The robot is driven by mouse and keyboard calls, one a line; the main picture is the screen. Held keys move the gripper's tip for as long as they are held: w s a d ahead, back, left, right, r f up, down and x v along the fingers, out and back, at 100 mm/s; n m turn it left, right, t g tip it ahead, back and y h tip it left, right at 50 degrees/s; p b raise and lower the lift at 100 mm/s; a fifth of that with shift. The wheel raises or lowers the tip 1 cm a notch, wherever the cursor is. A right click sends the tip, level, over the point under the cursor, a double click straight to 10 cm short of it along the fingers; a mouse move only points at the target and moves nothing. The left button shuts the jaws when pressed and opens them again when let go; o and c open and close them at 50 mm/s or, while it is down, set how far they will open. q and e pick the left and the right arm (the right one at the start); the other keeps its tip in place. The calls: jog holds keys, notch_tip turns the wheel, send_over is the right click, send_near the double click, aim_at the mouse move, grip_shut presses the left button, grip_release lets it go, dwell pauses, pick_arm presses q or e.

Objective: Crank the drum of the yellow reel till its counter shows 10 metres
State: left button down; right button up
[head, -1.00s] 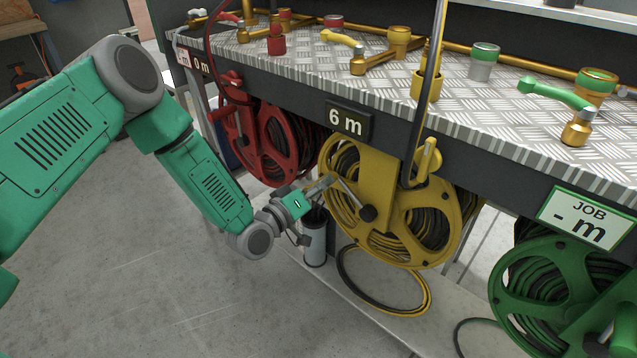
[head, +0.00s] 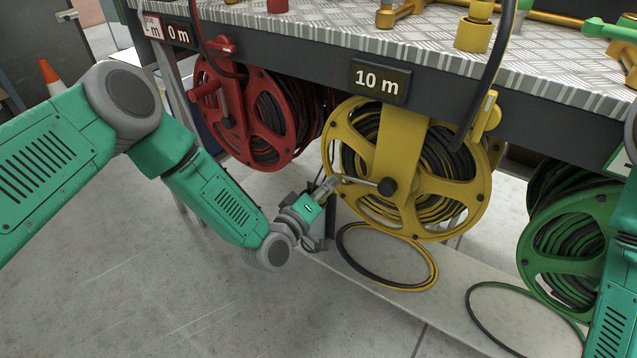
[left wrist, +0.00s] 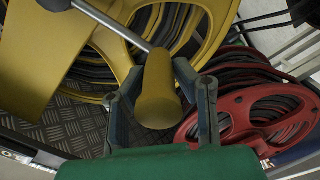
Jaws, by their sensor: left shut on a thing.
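The yellow reel (head: 466,195) hangs under the bench edge with black and yellow hose on its drum. Its counter (head: 380,82) above it reads 10 m. A metal crank arm (head: 360,183) runs from the black hub leftward to my left gripper (head: 327,190). In the left wrist view, the yellow crank handle (left wrist: 158,92) lies between the fingers of my left gripper (left wrist: 162,80), which is shut on it. In the head view the gripper mostly hides the handle. Part of my right arm shows at the right edge; its gripper is out of view.
A red reel (head: 262,118) hangs to the left, its counter (head: 178,33) at 0 m. A green reel (head: 540,250) hangs to the right. A loose yellow and black hose coil (head: 432,270) lies below the yellow reel. The floor at the lower left is clear.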

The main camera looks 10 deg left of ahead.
pick_arm(q)
jog(key=shift+f, duration=0.15)
dwell(0.3)
jog(key=c, duration=1.3)
grip_release()
jog(key=v, duration=1.2)
